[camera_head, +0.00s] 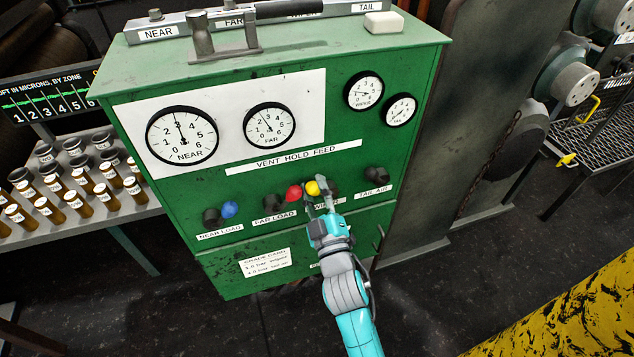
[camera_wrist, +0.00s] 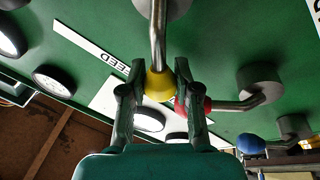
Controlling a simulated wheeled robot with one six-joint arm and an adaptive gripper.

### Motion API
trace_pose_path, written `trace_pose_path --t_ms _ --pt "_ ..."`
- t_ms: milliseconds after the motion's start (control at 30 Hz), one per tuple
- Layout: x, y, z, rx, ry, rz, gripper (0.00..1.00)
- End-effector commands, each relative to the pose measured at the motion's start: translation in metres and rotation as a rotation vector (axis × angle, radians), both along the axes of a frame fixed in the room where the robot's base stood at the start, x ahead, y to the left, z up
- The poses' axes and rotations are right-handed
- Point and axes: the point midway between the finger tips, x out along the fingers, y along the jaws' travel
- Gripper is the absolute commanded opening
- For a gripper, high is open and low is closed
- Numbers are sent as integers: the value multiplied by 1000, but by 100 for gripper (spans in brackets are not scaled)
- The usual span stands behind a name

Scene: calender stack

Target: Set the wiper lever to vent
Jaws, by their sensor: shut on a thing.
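The wiper lever (camera_wrist: 157,35) is a bent metal rod with a yellow knob (camera_head: 312,187) on the green cabinet's front. My gripper (camera_head: 319,190) is at this knob in the head view. In the wrist view the two dark fingers of my gripper (camera_wrist: 161,85) are shut on the yellow knob (camera_wrist: 160,84), one on each side. The knob is left of the lever's hub in the head view. My fingers hide part of the hub and the wiper label. The lever's exact position is hard to read. A "VENT HOLD FEED" strip (camera_head: 293,157) runs above the levers.
The red far-load knob (camera_head: 293,192) is close left of my gripper and looks near my right finger in the wrist view. The blue near-load knob (camera_head: 229,209) is farther left. The dark tail-air lever (camera_head: 376,174) is to the right. Sample jars (camera_head: 78,163) stand far left.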

Motion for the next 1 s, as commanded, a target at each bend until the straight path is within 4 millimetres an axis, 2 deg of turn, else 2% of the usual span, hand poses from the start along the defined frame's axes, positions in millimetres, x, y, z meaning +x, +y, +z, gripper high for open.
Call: trace_pose_path --t_ms 400,433,467,500,833,1000 --pt "-2 1 -2 -10 -2 0 0" --pt "-2 1 -2 -11 -1 1 34" --pt "-2 1 -2 -10 -1 1 41" --pt "-2 1 -2 -10 -1 1 43" --pt "-4 0 -2 -8 -2 0 43" --pt "-19 -4 -7 -10 -1 0 43"
